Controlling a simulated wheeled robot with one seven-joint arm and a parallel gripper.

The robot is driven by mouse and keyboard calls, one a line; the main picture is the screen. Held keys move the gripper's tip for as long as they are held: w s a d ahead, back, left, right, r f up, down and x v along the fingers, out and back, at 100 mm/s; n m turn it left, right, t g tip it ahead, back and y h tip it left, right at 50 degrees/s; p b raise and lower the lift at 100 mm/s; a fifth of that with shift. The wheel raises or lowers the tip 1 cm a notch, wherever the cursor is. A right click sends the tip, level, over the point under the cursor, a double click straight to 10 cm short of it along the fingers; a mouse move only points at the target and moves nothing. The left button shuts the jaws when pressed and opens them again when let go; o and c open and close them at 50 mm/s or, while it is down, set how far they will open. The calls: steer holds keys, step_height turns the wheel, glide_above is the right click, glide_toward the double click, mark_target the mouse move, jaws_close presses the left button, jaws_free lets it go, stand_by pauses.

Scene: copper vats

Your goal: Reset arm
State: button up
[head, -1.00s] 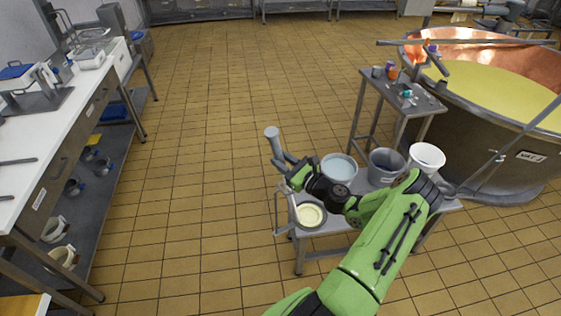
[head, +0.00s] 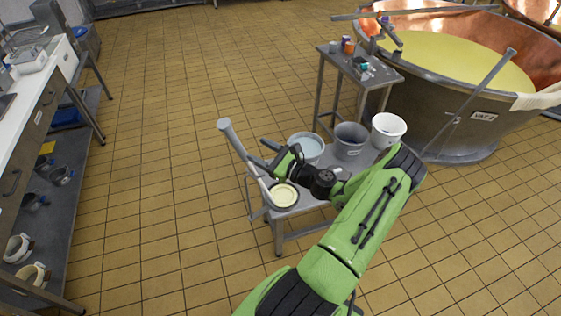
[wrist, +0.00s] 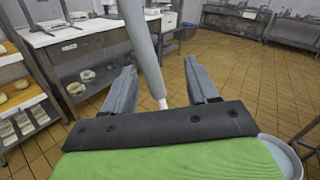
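My gripper (head: 258,151) is over the low grey stand in the head view, its fingers pointing left. In the wrist view, the two fingers of my gripper (wrist: 160,68) are spread apart with gaps on both sides. A long grey handle (head: 238,143) leans up and left from a small pot (head: 285,195) with pale yellow contents. The handle also shows in the wrist view (wrist: 143,45), crossing the space between the fingers. It looks ungripped; whether it touches a finger is unclear. Its lower end is hidden in the head view.
A pale-filled bucket (head: 307,147), a grey bucket (head: 350,140) and a white bucket (head: 388,129) stand close by my arm. A higher small table (head: 345,62) with small items stands before a copper vat (head: 455,95). Open tiled floor lies left, before the workbench (head: 45,105).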

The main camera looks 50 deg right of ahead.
steer(key=s, duration=1)
steer(key=shift+s+d+b, duration=0.15)
steer(key=shift+s+b, duration=0.1)
steer(key=shift+b, duration=0.15)
steer(key=shift+w+f, duration=0.1)
